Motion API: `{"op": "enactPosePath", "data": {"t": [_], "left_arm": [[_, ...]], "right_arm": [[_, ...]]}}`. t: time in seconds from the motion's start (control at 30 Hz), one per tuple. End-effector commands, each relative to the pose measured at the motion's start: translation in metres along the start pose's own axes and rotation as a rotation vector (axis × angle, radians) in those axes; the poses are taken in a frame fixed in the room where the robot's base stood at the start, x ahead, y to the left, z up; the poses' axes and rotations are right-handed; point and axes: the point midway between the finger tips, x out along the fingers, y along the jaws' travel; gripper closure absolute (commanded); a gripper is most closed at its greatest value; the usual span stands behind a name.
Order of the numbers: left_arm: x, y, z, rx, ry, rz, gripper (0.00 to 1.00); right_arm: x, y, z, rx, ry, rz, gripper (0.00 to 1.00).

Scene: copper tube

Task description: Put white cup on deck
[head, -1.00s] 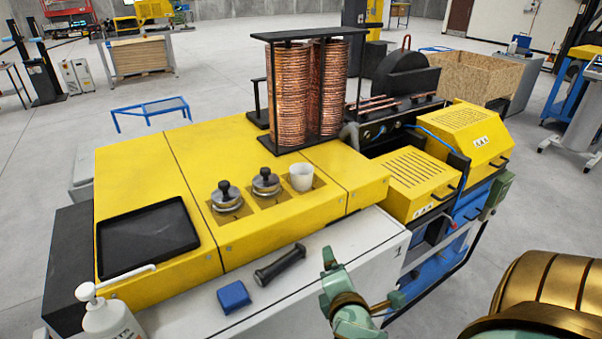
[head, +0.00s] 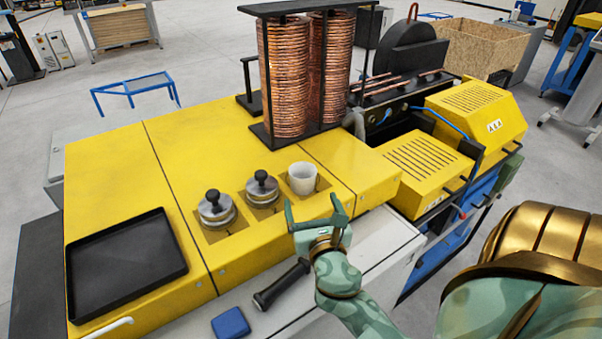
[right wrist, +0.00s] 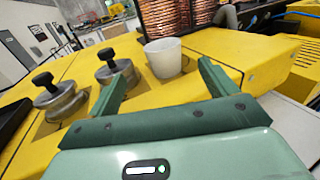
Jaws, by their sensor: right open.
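The white cup (head: 302,178) stands upright on the yellow machine deck (head: 215,150), in the rightmost of a row of marked spots. In the right wrist view the white cup (right wrist: 164,57) is just beyond the fingers, left of the right finger. My right gripper (head: 313,211) is open and empty, just in front of the cup and apart from it. In the right wrist view my right gripper (right wrist: 160,85) has its two fingers spread wide. My left gripper is not in view.
Two metal weights with black knobs (head: 216,208) (head: 262,187) stand left of the cup. A black tray (head: 125,262) lies on the deck at left. A black handle (head: 282,284) and a blue block (head: 230,323) lie on the white ledge. Copper coils (head: 305,75) stand behind.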

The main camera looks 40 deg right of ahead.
Motion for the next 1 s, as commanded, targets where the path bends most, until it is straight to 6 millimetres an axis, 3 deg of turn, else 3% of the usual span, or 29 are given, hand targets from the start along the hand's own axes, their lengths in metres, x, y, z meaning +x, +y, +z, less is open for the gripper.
{"op": "enactPosePath", "data": {"t": [0.13, 0.3, 0.57, 0.8, 1.0], "left_arm": [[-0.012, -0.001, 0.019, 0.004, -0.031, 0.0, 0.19], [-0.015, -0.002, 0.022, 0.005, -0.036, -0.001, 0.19], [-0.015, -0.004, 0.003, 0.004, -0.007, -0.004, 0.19], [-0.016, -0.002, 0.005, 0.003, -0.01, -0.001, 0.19], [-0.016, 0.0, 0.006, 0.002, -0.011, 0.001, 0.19]], "right_arm": [[0.04, 0.0, 0.005, 0.001, -0.004, 0.0, 0.15], [0.074, 0.0, 0.002, 0.002, -0.002, 0.0, 0.15], [0.098, -0.002, 0.0, 0.003, 0.0, -0.001, 0.15], [0.134, -0.004, -0.002, 0.002, -0.001, -0.001, 0.15], [0.139, -0.004, -0.003, 0.002, 0.0, 0.0, 0.15]]}}
